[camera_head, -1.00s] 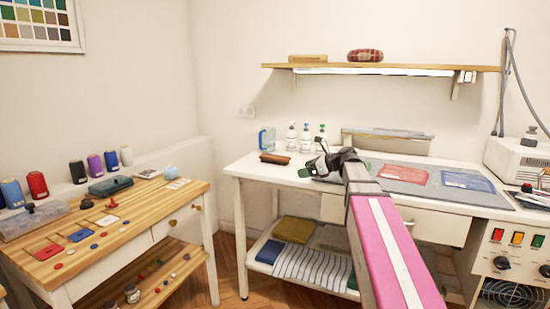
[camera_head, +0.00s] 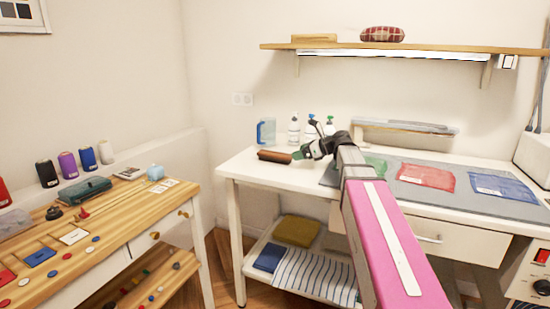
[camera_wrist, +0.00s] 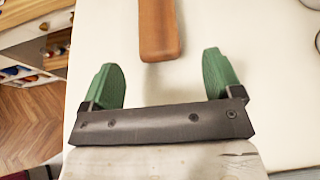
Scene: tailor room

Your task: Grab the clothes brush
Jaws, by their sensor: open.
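The clothes brush (camera_head: 275,156) has a brown wooden body and lies on the left part of the white table (camera_head: 247,168). In the wrist view the brush (camera_wrist: 158,28) runs up out of the top edge, so its far end is cut off. My gripper (camera_head: 299,154) is just right of the brush in the head view. In the wrist view my gripper (camera_wrist: 165,80) has its two green fingers wide apart, with nothing between them. The brush's near end lies just beyond the fingertips, roughly centred between them. I cannot tell the gripper's exact height above the table.
A blue jug (camera_head: 266,132) and several bottles (camera_head: 294,129) stand behind the brush near the wall. A grey mat (camera_head: 400,160) with red, blue and green cloths lies to the right. A wooden workbench (camera_head: 110,220) stands at the left. A shelf (camera_head: 390,47) hangs above.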

